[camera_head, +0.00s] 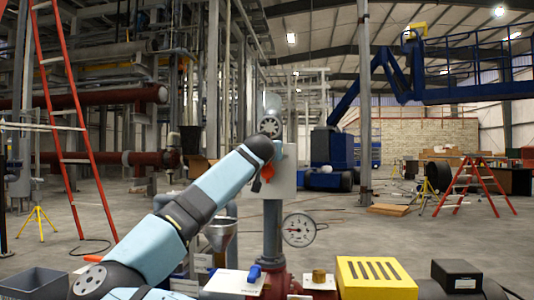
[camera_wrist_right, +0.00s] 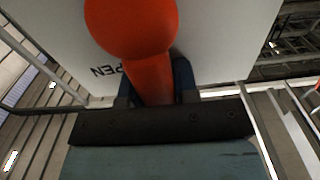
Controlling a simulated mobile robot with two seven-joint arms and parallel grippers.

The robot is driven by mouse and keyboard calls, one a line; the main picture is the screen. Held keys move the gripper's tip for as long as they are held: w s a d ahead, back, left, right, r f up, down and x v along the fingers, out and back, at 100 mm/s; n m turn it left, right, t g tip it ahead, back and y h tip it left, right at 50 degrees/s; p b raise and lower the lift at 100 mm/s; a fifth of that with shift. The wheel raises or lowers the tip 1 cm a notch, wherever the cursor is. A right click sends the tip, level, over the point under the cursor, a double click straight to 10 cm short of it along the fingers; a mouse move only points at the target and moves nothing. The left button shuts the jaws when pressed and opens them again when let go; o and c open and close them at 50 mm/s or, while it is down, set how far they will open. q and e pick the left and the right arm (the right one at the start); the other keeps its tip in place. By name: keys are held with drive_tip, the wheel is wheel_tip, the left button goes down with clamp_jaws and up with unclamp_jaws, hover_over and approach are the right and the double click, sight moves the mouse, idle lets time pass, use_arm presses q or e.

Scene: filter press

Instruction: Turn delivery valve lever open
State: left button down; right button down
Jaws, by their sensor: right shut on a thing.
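The delivery valve lever is orange-red with a round knob (camera_wrist_right: 132,22) in the right wrist view. My right gripper (camera_wrist_right: 154,86) is shut around its shaft, just below the knob, with a dark finger on each side. Behind it is a white plate (camera_wrist_right: 215,50) with the printed word "OPEN", seen upside down and partly covered. In the head view one of my arms reaches up to the white plate (camera_head: 286,181) on a grey pipe. My left gripper is not in view.
Below are a blue handle (camera_head: 254,273), a yellow slotted box (camera_head: 375,278) and a black box (camera_head: 457,276). A grey bin (camera_head: 35,283) stands at lower left, a metal funnel (camera_head: 220,233) near my arm.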

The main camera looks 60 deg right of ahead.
drive_tip(key=c, duration=0.9)
unclamp_jaws()
use_arm(q)
drive_tip(key=shift+a+f+g+y+p, duration=0.15)
drive_tip(key=shift+f+g+p, duration=0.1)
drive_tip(key=shift+f, duration=0.25)
drive_tip(key=shift+a+f+g+y+p, duration=0.15)
drive_tip(key=shift+f+p, duration=0.1)
drive_tip(key=shift+f, duration=0.2)
use_arm(e)
drive_tip(key=v, duration=1.4)
drive_tip(key=shift+d, duration=0.1)
use_arm(q)
drive_tip(key=shift+a+r, duration=0.1)
